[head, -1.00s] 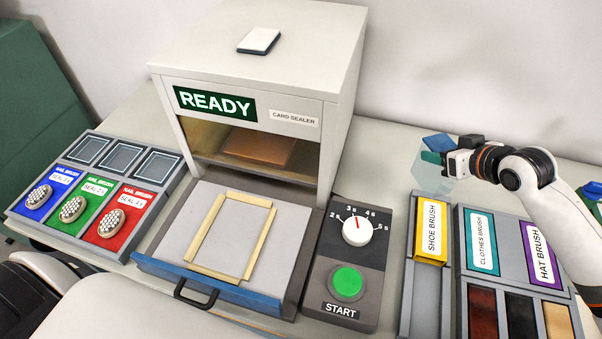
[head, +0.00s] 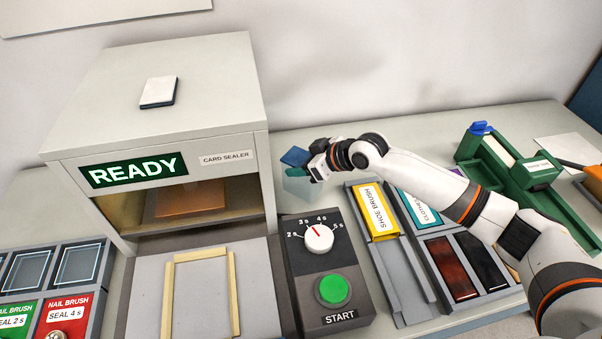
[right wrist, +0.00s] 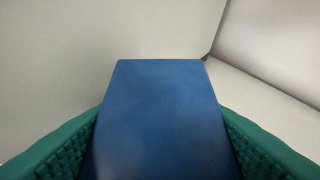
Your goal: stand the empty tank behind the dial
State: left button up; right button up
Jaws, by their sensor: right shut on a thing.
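The empty tank (head: 294,188) is a clear, see-through box with a blue top (head: 296,157). My right gripper (head: 302,172) is shut on it, with teal finger pads at its upper part. In the right wrist view the blue top (right wrist: 160,115) fills the space between the two green pads. The tank is just behind the panel with the dial (head: 319,237), beside the card sealer. It looks roughly upright; I cannot tell whether its base touches the bench. My left gripper is not in view.
The card sealer (head: 160,110) stands left of the tank. A green machine (head: 510,165) stands farther right. The bench behind the dial is clear.

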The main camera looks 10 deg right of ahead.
notch_tip(320, 180, down, 3)
jog(key=shift+a+f+p, duration=0.15)
jog(key=shift+p, duration=0.15)
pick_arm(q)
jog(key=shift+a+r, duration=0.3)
pick_arm(e)
jog(key=shift+f, duration=0.15)
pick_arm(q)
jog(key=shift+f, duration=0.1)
pick_arm(e)
jog(key=shift+f, duration=0.1)
jog(key=o, duration=1)
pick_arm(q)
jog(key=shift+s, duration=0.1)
pick_arm(e)
jog(key=shift+s+r, duration=0.1)
jog(key=shift+r, duration=0.1)
pick_arm(q)
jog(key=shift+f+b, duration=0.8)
jog(key=shift+b, duration=0.15)
pick_arm(e)
jog(key=shift+v, duration=6)
